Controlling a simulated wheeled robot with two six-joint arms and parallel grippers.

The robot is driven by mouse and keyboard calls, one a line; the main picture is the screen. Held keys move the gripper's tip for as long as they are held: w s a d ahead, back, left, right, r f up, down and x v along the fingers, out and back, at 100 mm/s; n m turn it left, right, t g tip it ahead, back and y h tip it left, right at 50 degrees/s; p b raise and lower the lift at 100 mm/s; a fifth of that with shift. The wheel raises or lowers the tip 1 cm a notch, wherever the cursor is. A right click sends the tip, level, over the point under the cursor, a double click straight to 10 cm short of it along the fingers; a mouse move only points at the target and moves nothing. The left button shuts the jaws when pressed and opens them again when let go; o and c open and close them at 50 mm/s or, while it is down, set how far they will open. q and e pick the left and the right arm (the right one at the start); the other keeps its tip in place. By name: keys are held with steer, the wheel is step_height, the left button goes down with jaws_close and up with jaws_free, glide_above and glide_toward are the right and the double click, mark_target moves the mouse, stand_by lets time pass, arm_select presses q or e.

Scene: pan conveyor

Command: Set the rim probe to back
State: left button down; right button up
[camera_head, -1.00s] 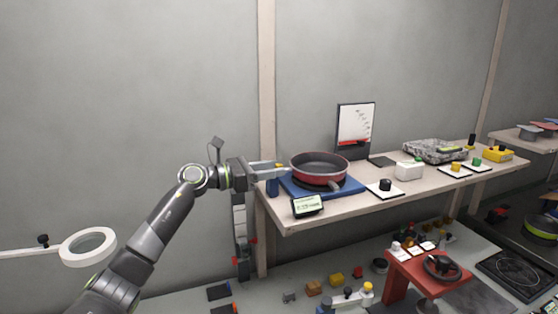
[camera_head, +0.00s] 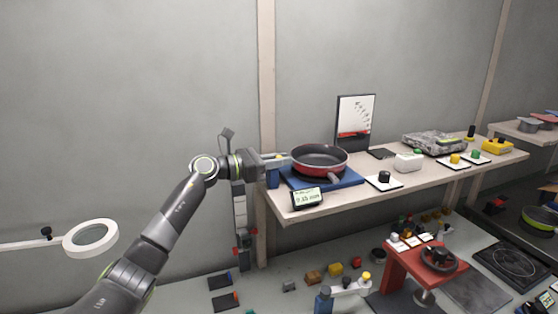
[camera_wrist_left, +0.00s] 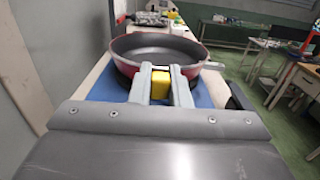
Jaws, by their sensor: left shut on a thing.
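The red frying pan (camera_head: 319,160) with a dark inside sits on a blue base plate (camera_head: 350,181) at the left end of the bench. Its handle points to the front right. My left gripper (camera_head: 284,161) is at the pan's left rim. In the left wrist view my left gripper (camera_wrist_left: 162,78) is shut on a small yellow block (camera_wrist_left: 160,88), which seems to be part of the rim probe; the pan (camera_wrist_left: 152,46) lies just beyond. A blue post (camera_head: 273,178) stands under the fingers. The probe's tip is hidden. My right gripper is out of view.
A small display (camera_head: 307,197) stands at the bench's front left edge, its reading small. A black knob on a white plate (camera_head: 384,180), a white box (camera_head: 408,163) and a chart stand (camera_head: 356,120) are to the right. A ring lamp (camera_head: 90,238) hangs at the left.

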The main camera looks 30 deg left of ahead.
arm_select(q)
steer(key=shift+s+a+f+b, duration=0.2)
steer(key=shift+s+a+b, duration=0.25)
steer(key=shift+b, duration=0.25)
steer(key=shift+s+a+r+b, duration=0.1)
steer(key=shift+s+a+b, duration=0.3)
steer(key=shift+s+b, duration=0.05)
steer(key=c, duration=1.7)
jaws_free()
steer(key=o, duration=0.3)
steer(key=shift+s+a+r, duration=0.1)
steer(key=shift+o, duration=0.2)
